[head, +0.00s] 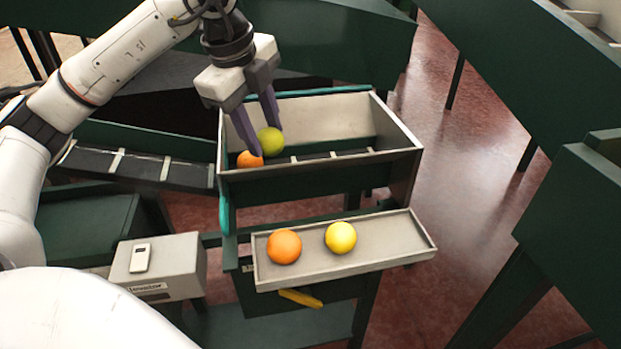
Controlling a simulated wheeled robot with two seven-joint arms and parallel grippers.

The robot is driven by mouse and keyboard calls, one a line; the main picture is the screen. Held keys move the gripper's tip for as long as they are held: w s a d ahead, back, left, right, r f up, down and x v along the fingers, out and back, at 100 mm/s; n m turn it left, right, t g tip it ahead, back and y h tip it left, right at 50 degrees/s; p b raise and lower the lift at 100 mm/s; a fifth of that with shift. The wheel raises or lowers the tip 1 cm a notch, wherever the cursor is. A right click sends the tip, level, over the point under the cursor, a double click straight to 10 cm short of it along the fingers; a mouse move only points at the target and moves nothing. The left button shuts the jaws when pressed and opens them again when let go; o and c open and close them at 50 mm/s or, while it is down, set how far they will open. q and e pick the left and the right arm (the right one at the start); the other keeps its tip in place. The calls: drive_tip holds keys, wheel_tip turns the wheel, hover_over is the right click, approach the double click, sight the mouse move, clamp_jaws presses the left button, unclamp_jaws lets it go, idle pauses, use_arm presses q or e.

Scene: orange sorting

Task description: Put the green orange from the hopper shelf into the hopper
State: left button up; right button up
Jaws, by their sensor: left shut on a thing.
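My left gripper (257,135) is shut on the green orange (270,141), a yellow-green fruit. It holds the fruit over the open hopper (402,137), below the level of its back rim. An orange-coloured fruit (249,159) lies in the hopper at its left end, close beside the left finger and partly hidden by the front wall. The hopper shelf (385,243) is a pale tray in front of the hopper. It carries an orange fruit (284,246) and a yellow fruit (340,237). My right gripper is not in view.
A slatted dark conveyor (137,167) runs to the hopper's left side. A grey box (180,265) with a small white device (140,258) on it stands at the lower left. A yellow handle (300,298) sticks out under the shelf. Dark green panels stand at the right.

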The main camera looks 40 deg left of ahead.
use_arm(q)
drive_tip(key=shift+w+a+f, duration=0.1)
drive_tip(key=shift+a+f, duration=0.1)
drive_tip(key=shift+f, duration=0.1)
drive_tip(key=w+d+f, duration=0.1)
drive_tip(key=w, duration=0.2)
drive_tip(key=w+d+f+p, duration=0.1)
drive_tip(key=w+f, duration=0.1)
drive_tip(key=w, duration=0.2)
drive_tip(key=w+d+f, duration=0.1)
drive_tip(key=w+f, duration=0.1)
drive_tip(key=w, duration=0.1)
drive_tip(key=shift+w+d+f, duration=0.15)
drive_tip(key=shift+d+f, duration=0.05)
drive_tip(key=shift+w+d+f+p, duration=0.2)
drive_tip(key=shift+w+f, duration=0.3)
drive_tip(key=shift+w, duration=0.15)
drive_tip(key=shift+w+d+f+p, duration=0.15)
drive_tip(key=shift+w+d+f, duration=0.05)
drive_tip(key=shift+w+f, duration=0.45)
drive_tip(key=shift+w, duration=0.05)
drive_tip(key=shift+f, duration=0.2)
drive_tip(key=o, duration=1.1)
drive_tip(key=shift+r, duration=0.1)
drive_tip(key=shift+r, duration=0.1)
